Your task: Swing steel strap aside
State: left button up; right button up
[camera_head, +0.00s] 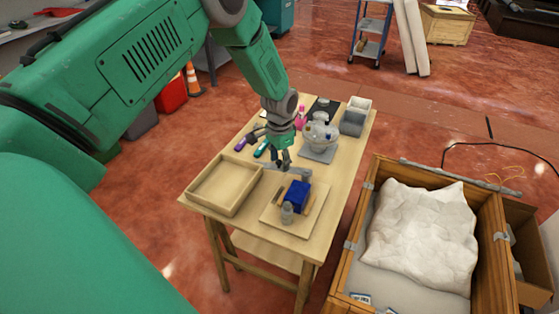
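A long grey metal strap (460,178) lies along the far edge of the open wooden crate (340,287) at the right. A smaller grey flat piece (299,173) is on the table just below my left gripper (284,162). I cannot tell which of the two is the steel strap. My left gripper points down over the middle of the table, close to the small grey piece and behind the blue block (298,194). Its fingers are too small to show whether they are apart, or whether they touch the grey piece. My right gripper is not in view.
The blue block and a small grey cylinder (287,213) stand on a light board (309,219). An empty wooden tray (207,203) is left of it. A clear rounded vessel (320,134) and grey bins (352,124) stand behind. White packing (425,235) fills much of the crate.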

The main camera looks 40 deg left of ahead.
aim_at(280, 162)
pick_arm(q)
jog(key=shift+r, duration=0.35)
notch_tip(280, 162, up, 11)
dwell(0.3)
dwell(0.4)
